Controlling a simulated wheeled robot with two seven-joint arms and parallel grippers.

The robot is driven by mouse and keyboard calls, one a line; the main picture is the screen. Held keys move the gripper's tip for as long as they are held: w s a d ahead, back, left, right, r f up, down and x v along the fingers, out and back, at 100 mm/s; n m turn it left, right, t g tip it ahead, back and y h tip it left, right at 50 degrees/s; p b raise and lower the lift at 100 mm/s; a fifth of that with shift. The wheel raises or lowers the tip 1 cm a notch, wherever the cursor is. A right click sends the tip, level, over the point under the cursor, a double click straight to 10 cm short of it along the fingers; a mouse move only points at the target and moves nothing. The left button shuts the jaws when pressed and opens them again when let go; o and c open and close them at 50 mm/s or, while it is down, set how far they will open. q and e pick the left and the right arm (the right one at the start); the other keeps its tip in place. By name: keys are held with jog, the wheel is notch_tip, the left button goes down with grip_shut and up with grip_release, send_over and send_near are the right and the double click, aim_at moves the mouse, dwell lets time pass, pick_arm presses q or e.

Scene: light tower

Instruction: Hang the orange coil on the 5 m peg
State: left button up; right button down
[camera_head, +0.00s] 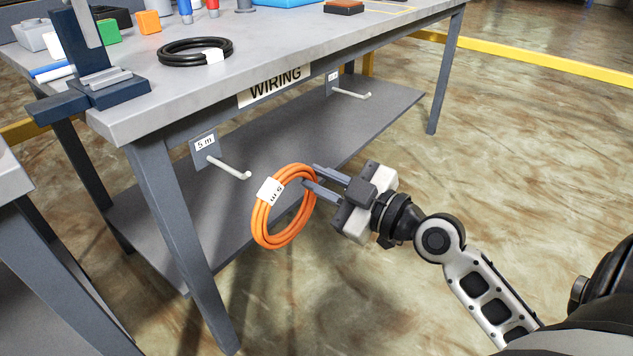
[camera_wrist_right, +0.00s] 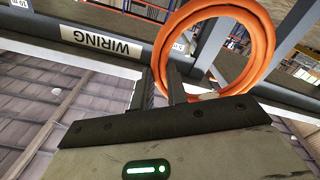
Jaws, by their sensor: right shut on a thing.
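The orange coil (camera_head: 262,222) is a ring of cable with a white "5 m" tag. My right gripper (camera_head: 310,175) is shut on its right edge and holds it upright in the air in front of the bench. The 5 m peg (camera_head: 230,168) is a white hooked rod under a "5 m" plate on the bench's front, just left of and above the coil in the head view. I cannot tell that the coil touches it. In the right wrist view the coil (camera_wrist_right: 268,38) rises above the fingers (camera_wrist_right: 170,84). My left gripper is not in view.
The grey bench (camera_head: 160,105) has a "WIRING" sign (camera_head: 275,82) and a second peg (camera_head: 350,93) farther right. A black coil (camera_head: 172,61) lies on its top. A lower shelf (camera_head: 370,118) runs beneath. Bench legs stand near the coil; the floor to the right is clear.

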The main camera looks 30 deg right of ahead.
jog(key=shift+s+f, duration=0.1)
jog(key=shift+f, duration=0.1)
jog(key=shift+w+r, duration=0.15)
jog(key=shift+w, duration=0.05)
jog(key=shift+w+a, duration=0.1)
jog(key=shift+w, duration=0.2)
jog(key=shift+p+x, duration=0.4)
jog(key=shift+x, duration=1.05)
pick_arm(q)
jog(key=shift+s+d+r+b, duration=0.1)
jog(key=shift+b, duration=0.6)
pick_arm(e)
jog(key=w+a+f, duration=0.3)
jog(key=w, duration=0.5)
jog(key=shift+w, duration=0.35)
